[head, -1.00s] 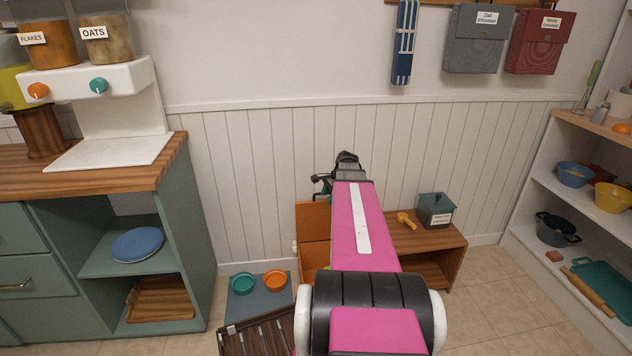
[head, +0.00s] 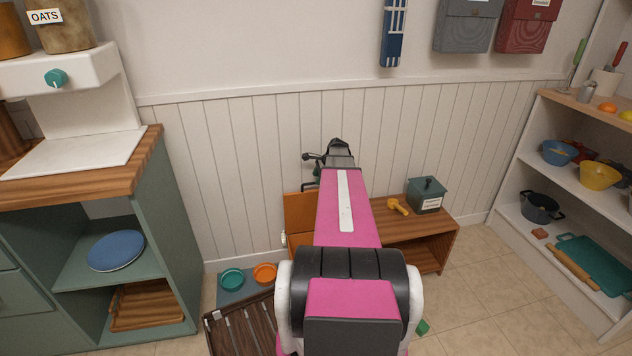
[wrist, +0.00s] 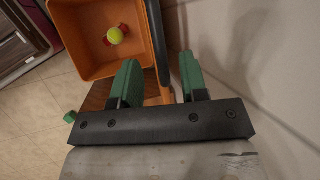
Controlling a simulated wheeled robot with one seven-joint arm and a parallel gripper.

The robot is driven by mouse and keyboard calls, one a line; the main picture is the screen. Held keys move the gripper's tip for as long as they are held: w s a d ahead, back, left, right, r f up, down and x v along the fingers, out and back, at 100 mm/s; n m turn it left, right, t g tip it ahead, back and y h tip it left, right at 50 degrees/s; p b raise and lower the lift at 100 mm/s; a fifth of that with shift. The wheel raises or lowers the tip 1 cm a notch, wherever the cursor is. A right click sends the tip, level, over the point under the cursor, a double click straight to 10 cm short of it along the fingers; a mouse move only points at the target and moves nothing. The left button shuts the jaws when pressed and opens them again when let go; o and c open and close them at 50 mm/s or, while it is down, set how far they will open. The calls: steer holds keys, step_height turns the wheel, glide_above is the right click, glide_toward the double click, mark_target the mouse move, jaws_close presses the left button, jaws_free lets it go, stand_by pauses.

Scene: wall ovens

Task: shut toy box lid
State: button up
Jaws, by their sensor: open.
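The toy box (wrist: 85,65) is an orange open-topped box in the wrist view, with a yellow-green ball (wrist: 115,36) and something red inside. Its orange lid (head: 299,212) appears raised near the wall in the head view, partly hidden by my arm. In the wrist view, a narrow dark-and-orange edge (wrist: 157,42), apparently the lid seen edge-on, runs beside the box and between my fingers. My gripper (wrist: 160,62) is open, its green fingers on either side of that edge. I cannot tell whether they touch it.
A wooden bench (head: 437,235) right of the box holds a teal canister (head: 427,196) and a yellow toy (head: 399,206). A dark slatted crate (head: 240,325) and a mat with two bowls lie at left. The panelled wall (head: 240,180) is close behind. Floor at right is mostly clear.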

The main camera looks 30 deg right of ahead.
steer(key=shift+x, duration=1.25)
